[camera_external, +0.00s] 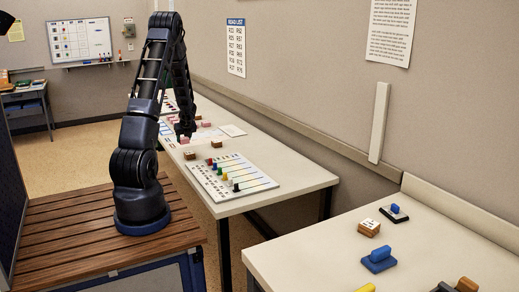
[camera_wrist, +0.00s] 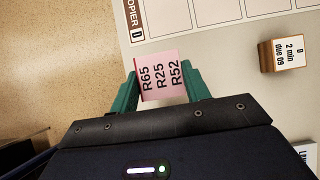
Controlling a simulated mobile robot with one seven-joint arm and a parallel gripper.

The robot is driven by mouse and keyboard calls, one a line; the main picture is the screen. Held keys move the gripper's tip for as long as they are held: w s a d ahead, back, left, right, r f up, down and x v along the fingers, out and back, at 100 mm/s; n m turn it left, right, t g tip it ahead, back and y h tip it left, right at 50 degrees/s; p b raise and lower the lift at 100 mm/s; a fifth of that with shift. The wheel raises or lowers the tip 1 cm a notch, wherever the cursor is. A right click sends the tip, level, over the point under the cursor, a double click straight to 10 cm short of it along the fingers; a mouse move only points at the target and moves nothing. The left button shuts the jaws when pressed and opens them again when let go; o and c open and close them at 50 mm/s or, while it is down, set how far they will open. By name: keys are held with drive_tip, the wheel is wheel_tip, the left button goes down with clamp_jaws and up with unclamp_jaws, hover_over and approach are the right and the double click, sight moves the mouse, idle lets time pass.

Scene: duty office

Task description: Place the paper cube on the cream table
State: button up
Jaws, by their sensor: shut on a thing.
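My gripper (camera_wrist: 162,80) is shut on a pink paper block (camera_wrist: 158,68) printed R65, R25 and R52, which appears to be the paper cube. The block sits between the two green fingers in the wrist view. In the external view my gripper (camera_external: 185,130) is over the far part of the long cream-coloured table (camera_external: 290,176), with a small pink patch just below it. The same tabletop shows in the wrist view (camera_wrist: 225,58). Whether the block touches the table cannot be told.
A wooden block labelled D (camera_wrist: 281,54) stands right of the gripper, near a printed copier sheet (camera_wrist: 205,14). A board with coloured pegs (camera_external: 230,177) lies on the table's near half. A second pale table (camera_external: 430,250) holds stamps and a labelled block (camera_external: 369,227).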

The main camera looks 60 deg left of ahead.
drive_tip(key=shift+f, duration=2.7)
drive_tip(key=shift+f, duration=0.1)
drive_tip(key=o, duration=1)
drive_tip(key=v, duration=1.2)
